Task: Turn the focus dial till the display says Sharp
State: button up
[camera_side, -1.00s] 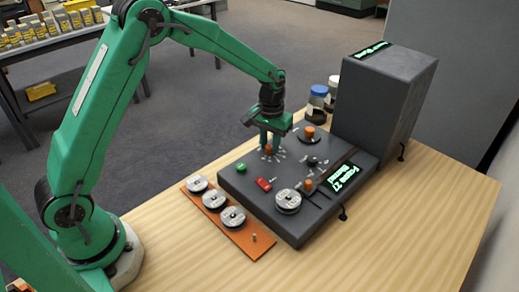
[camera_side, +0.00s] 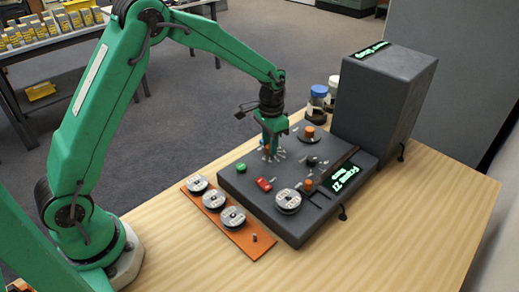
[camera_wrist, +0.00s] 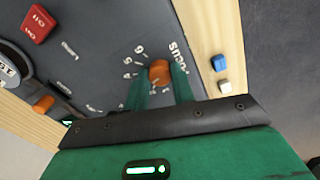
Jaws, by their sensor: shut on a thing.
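My gripper (camera_side: 268,150) points down over the far left part of the dark control panel (camera_side: 292,222). In the wrist view its two green fingers (camera_wrist: 160,90) are shut on the orange focus dial (camera_wrist: 159,71), one on each side. "Focus" and numbers are printed around the dial. In the side view the fingers mostly hide the dial. The panel's lit display (camera_side: 342,179) has green text, "Frame 27", with a short second line that looks like "Sharp". A second lit display (camera_side: 372,50) is on top of the grey box; its text is too small to read surely.
The panel also carries a red switch (camera_side: 264,184), a green button (camera_side: 240,168), a metal reel (camera_side: 288,201) and other orange knobs (camera_side: 309,132). An orange board (camera_side: 249,240) with several reels lies in front. Jars (camera_side: 317,103) stand behind, beside the grey box (camera_side: 385,100).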

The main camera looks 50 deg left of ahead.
jog(key=shift+r, duration=0.1)
jog(key=o, duration=1)
jog(key=shift+r, duration=3.85)
jog(key=shift+r, duration=0.15)
